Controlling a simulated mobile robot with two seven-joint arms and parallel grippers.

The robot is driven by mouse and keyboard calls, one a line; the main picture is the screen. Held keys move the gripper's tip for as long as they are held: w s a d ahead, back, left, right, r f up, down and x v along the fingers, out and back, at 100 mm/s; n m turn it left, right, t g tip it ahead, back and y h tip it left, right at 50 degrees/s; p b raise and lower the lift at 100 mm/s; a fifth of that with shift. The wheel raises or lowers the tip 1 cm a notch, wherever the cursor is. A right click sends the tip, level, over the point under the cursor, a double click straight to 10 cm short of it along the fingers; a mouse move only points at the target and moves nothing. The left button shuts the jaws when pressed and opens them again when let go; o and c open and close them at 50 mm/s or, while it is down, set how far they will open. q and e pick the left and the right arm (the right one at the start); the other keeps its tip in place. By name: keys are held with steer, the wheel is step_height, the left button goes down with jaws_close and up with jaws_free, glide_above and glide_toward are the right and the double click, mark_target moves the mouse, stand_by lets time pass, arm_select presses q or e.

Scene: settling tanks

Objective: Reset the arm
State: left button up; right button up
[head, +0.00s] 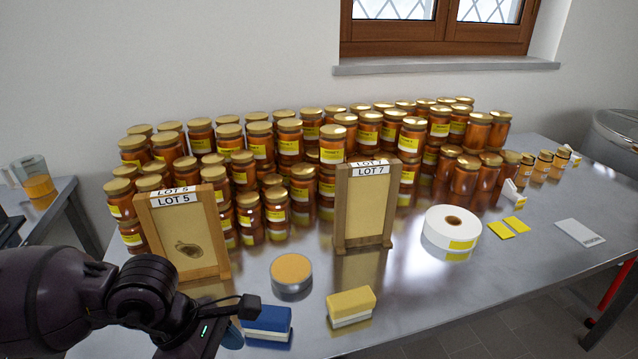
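My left arm comes in from the lower left over the front edge of the steel table. My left gripper (243,314) is at the arm's end, just left of and above a blue and white block (268,322). One dark fingertip shows clearly; the rest of the gripper is hidden or cut off by the bottom edge, so I cannot tell how far the fingers are apart. I see nothing clearly held. My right arm and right gripper are not in view.
The steel table (403,293) carries stacked honey jars (332,143). Near my arm stand the LOT 5 frame (187,242), the LOT 7 frame (363,205), a round tin (291,271) and a yellow and white block (351,305). A label roll (452,226) lies farther right.

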arm_select(q)
steer(key=s+d+r+n+h, duration=0.4)
steer(key=d+r+n+h, duration=0.3)
steer(key=d+r+h, duration=0.4)
steer(key=w+r+n+t+h, duration=0.4)
steer(key=w+n+t, duration=0.1)
steer(key=n+t, duration=0.5)
steer(key=w+a+f+n+t+y, duration=0.3)
steer(key=a+n+t+y, duration=0.35)
steer(key=n, duration=0.55)
steer(key=w+a+f+n+t+y, duration=0.3)
steer(key=a+n+y, duration=0.4)
steer(key=n+y, duration=0.45)
steer(key=s+a+f+n+g+y, duration=0.2)
steer(key=a+f+n+g+y, duration=0.15)
steer(key=a+f+n, duration=0.3)
steer(key=s+a+f+n+g, duration=0.2)
steer(key=s+f+n+g, duration=0.2)
steer(key=s+f+g, duration=0.35)
steer(key=s+a+f+n+g, duration=0.3)
steer(key=s+f+n+g, duration=0.15)
steer(key=s+f, duration=0.45)
steer(key=w+f+m+t+h, duration=0.1)
steer(key=w+f+t, duration=0.5)
steer(key=f+t, duration=0.2)
steer(key=shift+d+f, duration=0.2)
steer(key=shift+f, duration=0.05)
